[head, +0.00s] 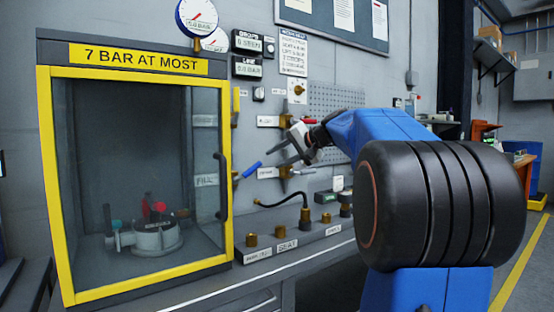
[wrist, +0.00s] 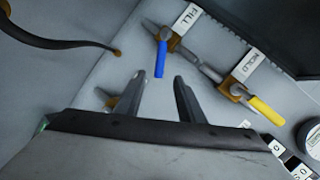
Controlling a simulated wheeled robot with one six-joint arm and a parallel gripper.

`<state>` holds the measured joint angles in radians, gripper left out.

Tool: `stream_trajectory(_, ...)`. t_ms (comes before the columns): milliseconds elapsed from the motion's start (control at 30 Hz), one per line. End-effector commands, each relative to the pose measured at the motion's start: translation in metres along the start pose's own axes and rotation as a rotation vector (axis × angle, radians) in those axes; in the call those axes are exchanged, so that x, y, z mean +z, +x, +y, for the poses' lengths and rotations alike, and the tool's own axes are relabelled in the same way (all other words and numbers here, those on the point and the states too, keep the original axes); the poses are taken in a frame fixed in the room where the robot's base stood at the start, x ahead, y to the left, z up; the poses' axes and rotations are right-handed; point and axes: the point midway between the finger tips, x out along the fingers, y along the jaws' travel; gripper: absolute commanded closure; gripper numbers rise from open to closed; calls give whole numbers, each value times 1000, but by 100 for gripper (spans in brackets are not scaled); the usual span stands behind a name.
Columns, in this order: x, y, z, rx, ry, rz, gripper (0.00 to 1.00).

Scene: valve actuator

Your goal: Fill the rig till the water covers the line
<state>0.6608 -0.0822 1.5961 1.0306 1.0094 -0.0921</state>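The rig (head: 155,235) stands behind the glass of a yellow-framed cabinet (head: 234,215), with a red and a teal handle on it. I cannot make out its line or any water. The FILL valve has a blue lever (wrist: 160,58) that lies across its pipe, below the FILL label (wrist: 186,19). The blue lever also shows in the head view (head: 251,169), right of the cabinet. The HOLD valve has a yellow lever (wrist: 265,108), roughly along the pipe. My gripper (wrist: 157,84) is open and empty, its fingers pointing toward the blue lever, apart from it. It also shows in the head view (head: 296,146).
A sign (head: 140,58) on the cabinet reads "7 BAR AT MOST". A round gauge (head: 197,17) sits above it. More valves and labels line the wall. A bench with brass fittings (head: 251,240) and a dark hose (head: 285,203) lies below my gripper.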

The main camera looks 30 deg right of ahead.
Motion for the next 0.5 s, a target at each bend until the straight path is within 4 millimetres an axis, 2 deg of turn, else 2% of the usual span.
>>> stream_trajectory(33, 0, 0, 0, -1, 1, 0, 74)
stream_trajectory(133, 2, 2, -1, -16, 37, 4, 98)
stream_trajectory(167, 4, 3, -1, -27, 63, 7, 100)
stream_trajectory(267, 11, 9, -2, -89, 219, 22, 100)
stream_trajectory(367, 20, 15, -2, -179, 462, 43, 100)
stream_trajectory(500, 28, 20, 10, -306, 852, 71, 100)
